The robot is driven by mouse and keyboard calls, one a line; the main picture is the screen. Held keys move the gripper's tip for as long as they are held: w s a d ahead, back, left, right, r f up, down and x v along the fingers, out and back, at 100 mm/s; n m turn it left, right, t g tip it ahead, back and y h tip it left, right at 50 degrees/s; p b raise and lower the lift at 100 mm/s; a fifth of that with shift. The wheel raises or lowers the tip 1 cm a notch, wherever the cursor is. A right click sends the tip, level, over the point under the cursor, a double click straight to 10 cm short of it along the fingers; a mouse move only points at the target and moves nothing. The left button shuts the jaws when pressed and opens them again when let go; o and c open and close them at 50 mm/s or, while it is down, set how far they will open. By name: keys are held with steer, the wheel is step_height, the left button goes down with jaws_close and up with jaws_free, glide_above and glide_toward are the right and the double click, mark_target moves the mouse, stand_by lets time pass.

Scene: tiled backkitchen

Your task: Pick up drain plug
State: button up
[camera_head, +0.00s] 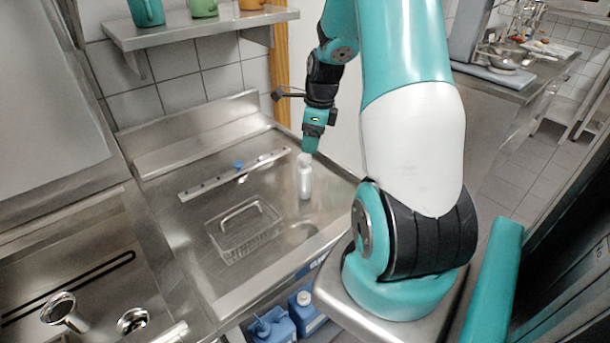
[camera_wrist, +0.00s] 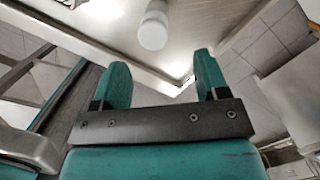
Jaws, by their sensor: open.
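No part is plainly a drain plug. A small blue piece (camera_head: 238,164) lies by the metal strip on the steel worktop, and a round shiny metal piece (camera_head: 132,321) sits in the lower left basin. I cannot tell whether either is the plug. My gripper (camera_head: 310,146) is above the right side of the worktop, just over a white bottle (camera_head: 305,180) that stands upright. In the wrist view my gripper (camera_wrist: 162,82) has its two teal fingers apart with nothing between them. The bottle (camera_wrist: 153,28) shows beyond the fingers, apart from them.
A wire basket (camera_head: 240,238) sits on the worktop (camera_head: 165,225) left of the bottle. A long metal strip (camera_head: 215,178) lies behind it. A metal strainer-like piece (camera_head: 62,310) is at lower left. A shelf (camera_head: 200,27) with cups hangs above. Blue canisters (camera_head: 272,326) stand below.

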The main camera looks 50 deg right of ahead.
mark_target(305, 156)
steer(key=f, duration=0.3)
steer(key=shift+w+a, duration=0.15)
steer(key=shift+w, duration=0.05)
steer(key=shift+w+a+f+p, duration=0.2)
steer(key=shift+f+p, duration=0.25)
steer(key=shift+f, duration=0.4)
steer(key=shift+w+a+f+p, duration=0.1)
steer(key=shift+a+f+p, duration=0.15)
steer(key=shift+f+p, duration=0.45)
steer(key=shift+w+a+f+p, duration=0.15)
steer(key=shift+a+f+p, duration=0.1)
steer(key=shift+f, duration=0.75)
steer(key=shift+d, duration=0.1)
steer(key=c, duration=1.2)
